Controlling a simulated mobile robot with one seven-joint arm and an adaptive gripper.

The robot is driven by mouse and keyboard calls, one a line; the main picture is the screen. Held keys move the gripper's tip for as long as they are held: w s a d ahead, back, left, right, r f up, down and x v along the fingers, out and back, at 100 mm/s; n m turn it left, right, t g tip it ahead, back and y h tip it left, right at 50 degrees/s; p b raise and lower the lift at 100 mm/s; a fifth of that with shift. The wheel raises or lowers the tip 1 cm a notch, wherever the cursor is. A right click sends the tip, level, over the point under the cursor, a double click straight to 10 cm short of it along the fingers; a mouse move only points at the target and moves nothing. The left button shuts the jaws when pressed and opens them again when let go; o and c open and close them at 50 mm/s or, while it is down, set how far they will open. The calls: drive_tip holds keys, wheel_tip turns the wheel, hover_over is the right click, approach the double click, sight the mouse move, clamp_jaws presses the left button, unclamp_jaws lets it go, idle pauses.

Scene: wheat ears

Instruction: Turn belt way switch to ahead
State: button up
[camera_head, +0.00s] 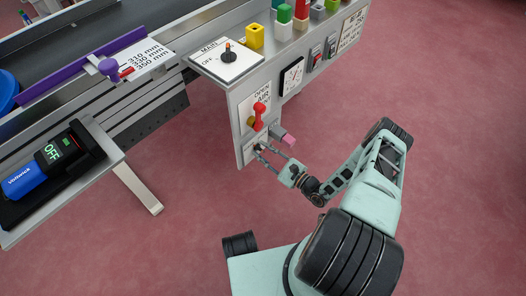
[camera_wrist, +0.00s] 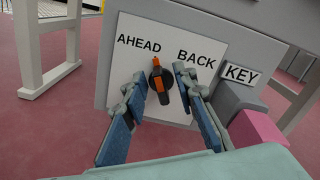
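The belt way switch (camera_wrist: 159,82) is a black knob with an orange pointer on a white plate (camera_wrist: 205,38) lettered AHEAD and BACK. Its pointer is upward, tilted slightly left, with its tip below the right end of AHEAD. My gripper (camera_wrist: 160,73) is open, with one finger on each side of the knob. Gaps show between the knob and both fingers in this view; I cannot tell how deep the fingers reach. In the head view my gripper (camera_head: 260,150) is at the panel's lower end, and the switch is too small to make out.
A grey block with a pink end (camera_wrist: 259,136) sticks out beside the KEY label, close to the right finger. Above, in the head view, are a red air valve handle (camera_head: 260,115) and a MAIN switch (camera_head: 228,53). Open floor lies right of the panel.

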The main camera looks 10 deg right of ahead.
wheel_tip(320, 180, up, 10)
idle(0.5)
drive_tip(key=shift+f, duration=0.1)
drive_tip(key=shift+d, duration=0.1)
